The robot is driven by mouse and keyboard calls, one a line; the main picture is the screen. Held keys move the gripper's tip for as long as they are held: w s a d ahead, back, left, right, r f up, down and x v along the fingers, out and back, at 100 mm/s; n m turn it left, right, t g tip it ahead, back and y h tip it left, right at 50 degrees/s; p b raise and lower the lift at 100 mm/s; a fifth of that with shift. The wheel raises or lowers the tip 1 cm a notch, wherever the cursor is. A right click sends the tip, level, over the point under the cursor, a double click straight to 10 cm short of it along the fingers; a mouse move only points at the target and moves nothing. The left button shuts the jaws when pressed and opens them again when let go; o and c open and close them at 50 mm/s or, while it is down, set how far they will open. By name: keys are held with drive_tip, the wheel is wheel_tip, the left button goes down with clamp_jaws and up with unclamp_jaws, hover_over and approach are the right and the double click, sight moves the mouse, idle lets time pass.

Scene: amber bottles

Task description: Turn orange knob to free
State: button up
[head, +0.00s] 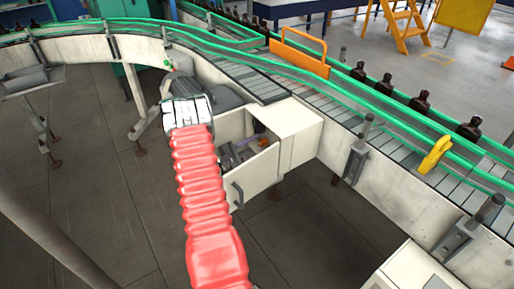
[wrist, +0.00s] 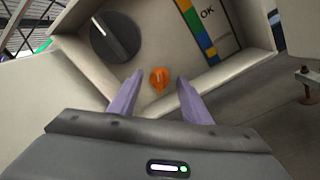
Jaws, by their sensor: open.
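The orange knob (wrist: 159,79) sits inside an open box-like cabinet, low on its light panel, in the wrist view. A small orange spot that looks like the same knob (head: 262,141) shows in the head view. My gripper (wrist: 150,85) is open in the wrist view, its two purple fingers pointing at the knob, one on each side of it in the picture. Whether they touch it cannot be told. In the head view my red-sleeved arm reaches the cabinet (head: 298,135), and the fingers show faintly inside it.
A large dark round dial (wrist: 115,38) is at the knob's upper left. A coloured strip and a panel marked OK (wrist: 207,12) are at the right. The cabinet's open door with a handle (head: 238,195) hangs near my arm. Dark bottles (head: 421,101) line the conveyor behind.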

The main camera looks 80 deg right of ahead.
drive_tip(key=v, duration=1.3)
drive_tip(key=shift+w+a, duration=0.2)
drive_tip(key=shift+a, duration=0.1)
